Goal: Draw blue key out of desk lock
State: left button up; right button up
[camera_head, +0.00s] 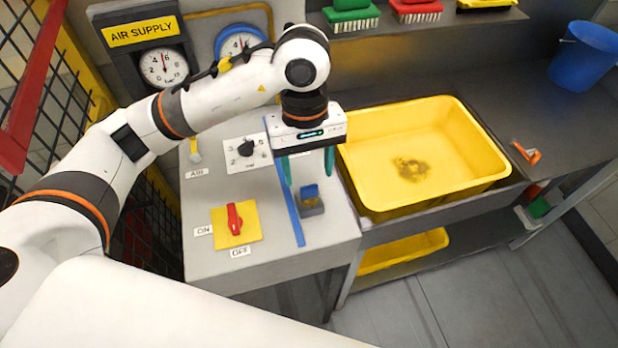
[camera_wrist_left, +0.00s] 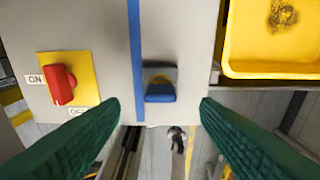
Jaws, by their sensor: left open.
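The blue key (camera_head: 309,192) stands in the desk lock (camera_head: 313,207), a small grey block near the front of the grey desk. In the left wrist view the key (camera_wrist_left: 160,93) shows as a blue handle in front of the lock plate (camera_wrist_left: 160,74). My left gripper (camera_head: 308,172) is open and points down over the lock. Its green fingers lie to either side of the key, with a gap on both sides in the left wrist view (camera_wrist_left: 160,110). I cannot tell the exact height between fingertips and key. My right gripper is not in view.
A blue stripe (camera_head: 292,200) runs along the desk left of the lock. A red ON/OFF switch (camera_head: 235,218) sits on a yellow plate further left. A yellow tub (camera_head: 480,145) stands close on the right. A dial (camera_head: 245,150) and gauges are behind.

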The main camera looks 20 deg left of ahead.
aim_at(309, 185)
pick_arm(q)
jog(key=f, duration=0.4)
jog(key=shift+s+d+f+p, duration=0.1)
jog(key=shift+s+p, duration=0.1)
jog(key=shift+p, duration=0.2)
jog(key=shift+f, duration=0.8)
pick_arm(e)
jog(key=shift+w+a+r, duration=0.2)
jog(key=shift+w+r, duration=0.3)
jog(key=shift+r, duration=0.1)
pick_arm(q)
jog(key=shift+c, duration=0.2)
jog(key=shift+d, duration=0.1)
jog(key=c, duration=1)
jog(key=shift+r, duration=0.15)
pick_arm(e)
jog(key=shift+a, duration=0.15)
pick_arm(q)
jog(key=shift+r, duration=0.1)
jog(key=shift+r, duration=0.75)
jog(key=shift+r+p, duration=0.45)
jog(key=shift+r, duration=0.35)
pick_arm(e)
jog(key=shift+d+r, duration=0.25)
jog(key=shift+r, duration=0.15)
